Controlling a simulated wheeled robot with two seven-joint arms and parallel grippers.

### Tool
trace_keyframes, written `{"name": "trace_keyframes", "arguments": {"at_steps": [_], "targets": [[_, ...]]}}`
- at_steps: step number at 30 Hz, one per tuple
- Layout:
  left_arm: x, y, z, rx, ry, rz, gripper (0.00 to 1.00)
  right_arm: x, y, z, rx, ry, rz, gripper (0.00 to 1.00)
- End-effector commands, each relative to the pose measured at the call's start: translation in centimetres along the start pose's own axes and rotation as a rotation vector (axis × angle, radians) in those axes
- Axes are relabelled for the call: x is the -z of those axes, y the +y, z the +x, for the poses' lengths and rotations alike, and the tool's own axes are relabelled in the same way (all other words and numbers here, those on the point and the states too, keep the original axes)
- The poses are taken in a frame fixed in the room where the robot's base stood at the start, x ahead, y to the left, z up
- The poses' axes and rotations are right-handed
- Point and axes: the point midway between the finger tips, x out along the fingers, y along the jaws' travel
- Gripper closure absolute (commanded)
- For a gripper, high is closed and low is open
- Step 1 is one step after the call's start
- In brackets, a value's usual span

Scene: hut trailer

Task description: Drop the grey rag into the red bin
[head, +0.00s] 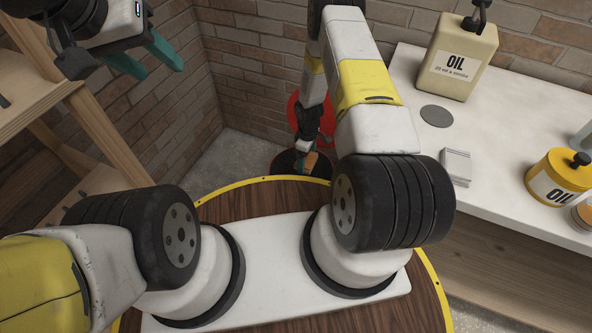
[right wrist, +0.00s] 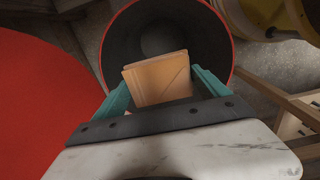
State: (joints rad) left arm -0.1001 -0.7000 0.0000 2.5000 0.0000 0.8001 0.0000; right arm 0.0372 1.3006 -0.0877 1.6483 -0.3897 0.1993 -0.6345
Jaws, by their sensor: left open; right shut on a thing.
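The red bin (head: 286,163) stands on the floor beyond my base, its dark inside and red rim also showing in the right wrist view (right wrist: 228,52). My right gripper (right wrist: 160,88) is shut on an orange-tan folded cloth (right wrist: 158,78), held over the bin's mouth; the cloth shows small in the head view (head: 311,160). My left gripper (head: 156,62) is open and empty at the upper left, far from the bin.
The white counter (head: 500,190) at right carries an oil jug (head: 455,62), a yellow oil can (head: 558,180) and a grey disc (head: 437,116). Wooden shelving (head: 100,140) stands at left. A flat red round surface (right wrist: 40,110) lies beside the bin. Brick walls close off the back.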

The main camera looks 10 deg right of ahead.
Motion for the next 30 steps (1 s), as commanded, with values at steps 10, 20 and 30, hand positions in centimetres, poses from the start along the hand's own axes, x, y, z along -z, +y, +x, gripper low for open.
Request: {"name": "trace_keyframes", "arguments": {"at_steps": [10,20,30], "targets": [[0.0,0.0,0.0,0.0,0.0,0.0,0.52,0.0,0.0,0.1,0.0,0.0,0.001,0.0],[0.0,0.0,0.0,0.0,0.0,0.0,0.52,0.0,0.1,-0.8,-0.001,0.001,0.001,0.0],[0.0,0.0,0.0,0.0,0.0,0.0,0.52,0.1,0.1,-6.3,-0.001,0.002,0.001,0.0]]}}
